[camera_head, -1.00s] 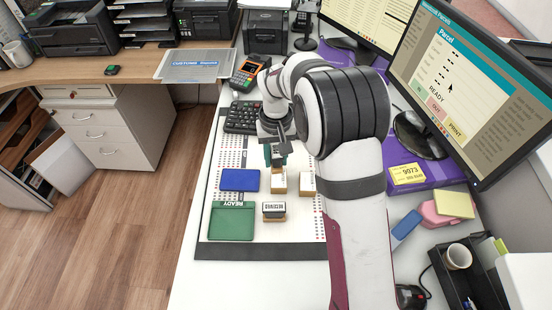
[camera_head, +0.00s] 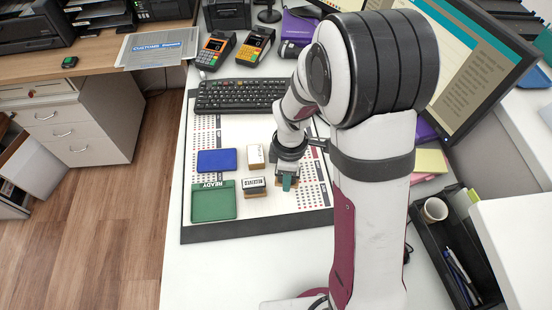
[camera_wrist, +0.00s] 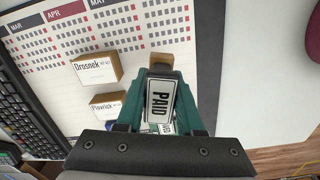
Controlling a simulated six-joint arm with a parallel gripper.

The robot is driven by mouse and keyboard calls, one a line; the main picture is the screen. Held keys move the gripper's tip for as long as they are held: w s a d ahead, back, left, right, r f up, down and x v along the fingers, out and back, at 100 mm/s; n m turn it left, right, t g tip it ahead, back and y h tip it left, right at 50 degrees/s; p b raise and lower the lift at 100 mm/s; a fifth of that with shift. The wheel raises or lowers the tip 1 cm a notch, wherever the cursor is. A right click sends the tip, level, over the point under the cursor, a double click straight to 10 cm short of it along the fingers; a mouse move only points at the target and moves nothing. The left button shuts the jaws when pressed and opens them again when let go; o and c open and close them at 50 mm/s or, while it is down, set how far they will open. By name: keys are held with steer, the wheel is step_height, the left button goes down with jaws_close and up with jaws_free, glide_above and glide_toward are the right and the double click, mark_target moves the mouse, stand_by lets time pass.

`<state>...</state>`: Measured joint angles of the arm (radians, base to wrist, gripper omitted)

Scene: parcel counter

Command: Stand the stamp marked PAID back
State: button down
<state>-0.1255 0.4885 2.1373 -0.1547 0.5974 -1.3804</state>
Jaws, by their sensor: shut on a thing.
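The stamp marked PAID (camera_wrist: 160,100) sits between the green fingers of my gripper (camera_wrist: 160,112) in the wrist view. Its white PAID label faces the wrist camera, and a wooden part shows at its far end. My gripper (camera_head: 287,183) is shut on it over the right part of the calendar mat (camera_head: 225,130) in the head view. The stamp is mostly hidden by the fingers there, and I cannot tell whether it touches the mat.
Wooden blocks labelled Drosnek (camera_wrist: 97,70) and Plovrick (camera_wrist: 107,105) stand beside my gripper. A blue pad (camera_head: 216,160) and a green READY tray (camera_head: 213,203) lie on the mat's left. The keyboard (camera_head: 240,96) is behind. The mat's front right part is clear.

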steer(key=shift+f, duration=2.1)
steer(key=shift+f, duration=0.4)
stand_by(0.8)
steer(key=shift+c, duration=2.3)
jaws_free()
